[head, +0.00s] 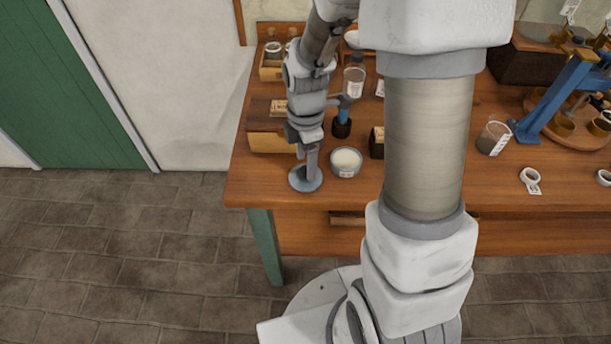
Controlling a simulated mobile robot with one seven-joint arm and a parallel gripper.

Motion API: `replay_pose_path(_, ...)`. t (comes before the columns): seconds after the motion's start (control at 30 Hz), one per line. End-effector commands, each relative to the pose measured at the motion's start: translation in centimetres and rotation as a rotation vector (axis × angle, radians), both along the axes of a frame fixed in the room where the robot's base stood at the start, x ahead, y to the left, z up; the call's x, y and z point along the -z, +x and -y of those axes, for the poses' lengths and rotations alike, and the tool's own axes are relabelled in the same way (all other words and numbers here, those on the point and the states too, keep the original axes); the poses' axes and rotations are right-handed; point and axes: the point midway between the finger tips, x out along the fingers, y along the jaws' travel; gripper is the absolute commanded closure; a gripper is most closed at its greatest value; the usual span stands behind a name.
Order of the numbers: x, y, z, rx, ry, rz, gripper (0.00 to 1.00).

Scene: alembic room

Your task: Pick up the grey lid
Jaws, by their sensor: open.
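The grey lid (304,184) is a round, flat disc near the left front corner of the wooden table. My gripper (310,168) points down directly over the lid, with its fingertips at or just above the middle of it. It is open. The fingers overlap in this view, so I cannot tell whether they touch the lid or straddle a knob. The middle of the lid is partly hidden behind them.
A glass bowl of pale contents (346,161) stands close to the right of the lid. A wooden box (266,141) is behind it to the left. The table's front edge (290,207) is close by.

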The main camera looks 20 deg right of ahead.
Motion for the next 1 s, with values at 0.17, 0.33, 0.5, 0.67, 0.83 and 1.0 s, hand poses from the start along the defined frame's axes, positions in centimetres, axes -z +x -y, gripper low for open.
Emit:
replay_pose_path(0.17,1.80,0.03,-0.04,0.000,0.000,0.000,0.33)
replay_pose_path(0.33,1.85,0.06,-0.03,-0.001,0.000,0.001,0.33)
replay_pose_path(0.5,1.84,0.06,-0.02,-0.001,0.000,0.001,0.53)
replay_pose_path(0.67,1.83,0.06,-0.02,-0.001,0.000,0.001,0.82)
replay_pose_path(0.83,1.82,0.06,-0.02,-0.001,0.000,0.001,1.00)
replay_pose_path(1.0,1.81,0.07,-0.02,-0.001,0.000,0.001,1.00)
